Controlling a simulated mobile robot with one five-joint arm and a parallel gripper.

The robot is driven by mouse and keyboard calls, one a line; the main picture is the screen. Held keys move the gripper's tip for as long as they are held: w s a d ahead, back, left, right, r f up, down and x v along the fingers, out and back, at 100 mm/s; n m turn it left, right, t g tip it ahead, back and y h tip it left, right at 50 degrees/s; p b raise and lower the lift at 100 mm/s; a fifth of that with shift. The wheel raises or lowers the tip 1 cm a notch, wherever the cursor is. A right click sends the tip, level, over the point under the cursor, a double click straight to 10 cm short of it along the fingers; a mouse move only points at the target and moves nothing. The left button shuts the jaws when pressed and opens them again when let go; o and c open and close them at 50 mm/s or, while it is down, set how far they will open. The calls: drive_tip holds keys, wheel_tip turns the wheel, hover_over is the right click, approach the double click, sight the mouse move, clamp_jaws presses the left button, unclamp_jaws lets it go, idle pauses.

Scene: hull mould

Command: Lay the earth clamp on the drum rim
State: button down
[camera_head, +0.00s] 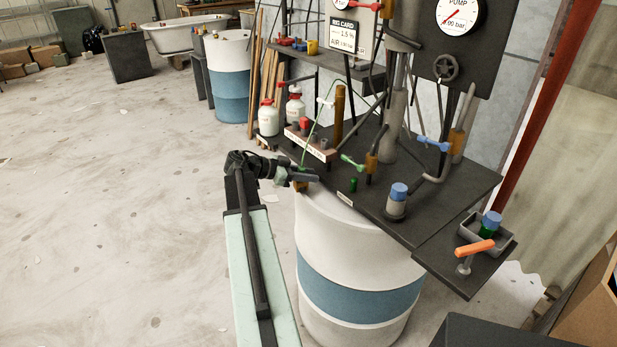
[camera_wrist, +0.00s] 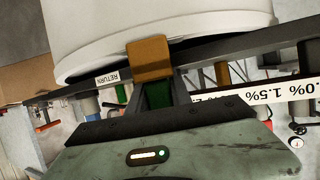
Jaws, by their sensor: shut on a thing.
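The earth clamp (camera_head: 301,186) is a small brown-orange block at the end of my gripper (camera_head: 306,176). It shows larger in the wrist view (camera_wrist: 150,58), in front of the gripper's tip. My gripper is shut on it. The drum (camera_head: 330,240) is white with a blue band and stands under the dark bench top. The clamp is at the left part of the drum's upper rim (camera_head: 338,211). In the wrist view it overlaps the white drum's edge (camera_wrist: 90,62). I cannot tell if it touches the rim.
The bench top (camera_head: 375,205) covers part of the drum and carries a rack of bottles (camera_head: 310,142), valves and a blue-capped pot (camera_head: 397,200). A thin green line (camera_head: 310,125) arcs above my gripper. Another drum (camera_head: 229,80) stands behind.

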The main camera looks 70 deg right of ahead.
drive_tip(key=shift+f+b, duration=0.6)
drive_tip(key=shift+b, duration=0.05)
drive_tip(key=shift+r, duration=0.1)
drive_tip(key=c, duration=1.2)
unclamp_jaws()
drive_tip(key=shift+o, duration=0.2)
drive_tip(key=shift+r, duration=0.1)
drive_tip(key=shift+w+a+r+p, duration=0.1)
drive_tip(key=shift+w+r+p, duration=0.05)
drive_tip(key=shift+r+p, duration=0.4)
drive_tip(key=shift+w+a+r+p, duration=0.1)
drive_tip(key=shift+r+p, duration=0.3)
drive_tip(key=shift+p, duration=0.15)
drive_tip(key=p+v, duration=0.3)
drive_tip(key=v, duration=0.8)
drive_tip(key=shift+f+p, duration=0.3)
drive_tip(key=shift+p, duration=0.05)
drive_tip(key=shift+w+a, duration=0.15)
